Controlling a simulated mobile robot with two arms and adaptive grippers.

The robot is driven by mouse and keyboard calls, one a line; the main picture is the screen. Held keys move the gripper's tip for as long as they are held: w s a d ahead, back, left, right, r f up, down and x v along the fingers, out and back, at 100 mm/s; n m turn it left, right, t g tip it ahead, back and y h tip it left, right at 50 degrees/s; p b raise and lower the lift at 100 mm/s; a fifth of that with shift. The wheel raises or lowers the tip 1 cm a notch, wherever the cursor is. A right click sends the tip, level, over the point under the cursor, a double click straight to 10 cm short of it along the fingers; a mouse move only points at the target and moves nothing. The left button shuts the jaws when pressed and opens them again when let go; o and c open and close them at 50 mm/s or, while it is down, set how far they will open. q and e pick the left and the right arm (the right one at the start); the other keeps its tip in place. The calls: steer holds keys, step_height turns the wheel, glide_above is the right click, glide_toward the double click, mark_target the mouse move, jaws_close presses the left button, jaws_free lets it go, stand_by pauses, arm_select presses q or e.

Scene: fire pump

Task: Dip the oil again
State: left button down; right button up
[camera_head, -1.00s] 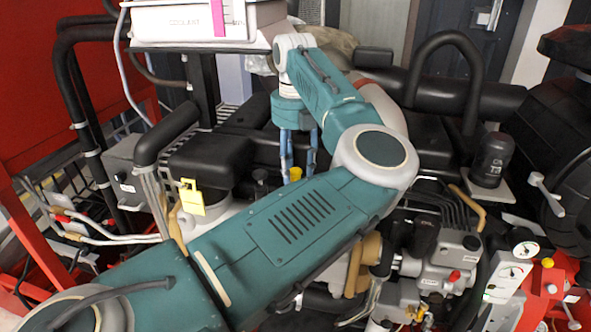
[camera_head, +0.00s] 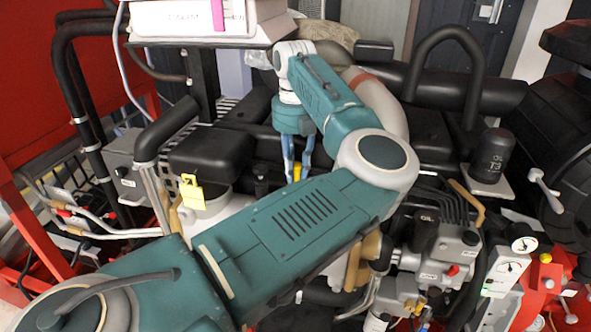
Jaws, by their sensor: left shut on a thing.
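My left arm reaches across the middle of the view, and its gripper (camera_head: 298,174) points down over the engine. Its blue fingers are close together on a small yellow handle (camera_head: 297,171), which looks like the top of the oil dipstick. My forearm hides the part below the handle, so I cannot tell how far the stick sits in its tube. My right gripper is not in view.
A yellow tag (camera_head: 192,192) hangs left of the gripper. A dark oil container (camera_head: 491,155) stands on a small shelf at the right. Black pipes and gauges (camera_head: 524,244) crowd the engine.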

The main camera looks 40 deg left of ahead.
arm_select(q)
step_height(320, 180, up, 8)
steer(key=shift+r+p, duration=0.2)
steer(key=shift+p, duration=0.9)
steer(key=shift+r, duration=0.25)
steer(key=shift+w+a, duration=0.1)
steer(key=shift+r, duration=0.1)
steer(key=c, duration=1.5)
jaws_free()
